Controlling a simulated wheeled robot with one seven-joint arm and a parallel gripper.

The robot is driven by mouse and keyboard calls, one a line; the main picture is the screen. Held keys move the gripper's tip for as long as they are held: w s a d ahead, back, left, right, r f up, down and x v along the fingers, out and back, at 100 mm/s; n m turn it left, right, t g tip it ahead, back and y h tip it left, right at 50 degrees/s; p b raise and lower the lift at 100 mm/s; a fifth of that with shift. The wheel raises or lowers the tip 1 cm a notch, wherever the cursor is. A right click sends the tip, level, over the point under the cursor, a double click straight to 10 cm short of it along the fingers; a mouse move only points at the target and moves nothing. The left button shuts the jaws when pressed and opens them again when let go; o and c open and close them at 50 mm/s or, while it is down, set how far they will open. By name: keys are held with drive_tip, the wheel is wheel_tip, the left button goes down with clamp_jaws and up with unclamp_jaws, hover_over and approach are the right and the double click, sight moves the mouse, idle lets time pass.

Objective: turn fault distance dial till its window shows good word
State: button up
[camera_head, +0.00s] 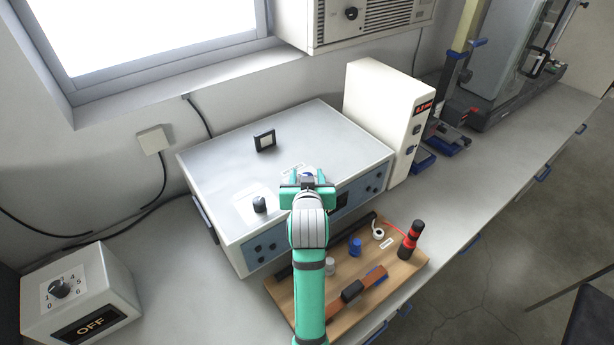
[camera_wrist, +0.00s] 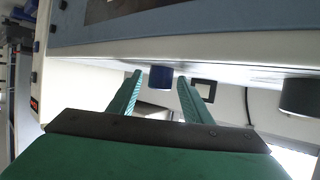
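A grey instrument box (camera_head: 225,160) stands on the bench. On its top are a black knob (camera_head: 260,204) on a pale label and a small black-framed window (camera_head: 265,141). The knob (camera_wrist: 301,96) and frame (camera_wrist: 205,90) also show in the wrist view. My gripper (camera_head: 306,180) is over the box's top near its front edge, hiding what is beneath. In the wrist view its fingers are apart, with a blue knob (camera_wrist: 160,77) between or just beyond their tips. Contact cannot be told. I cannot read which knob is the fault distance dial, or the framed window's word.
A wooden board (camera_head: 400,272) with cable samples lies before the instrument. A tall cream unit (camera_head: 370,105) stands at its right.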

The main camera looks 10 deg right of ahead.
drive_tip(key=shift+s, duration=0.1)
drive_tip(key=v, duration=1)
drive_tip(key=shift+s, duration=0.35)
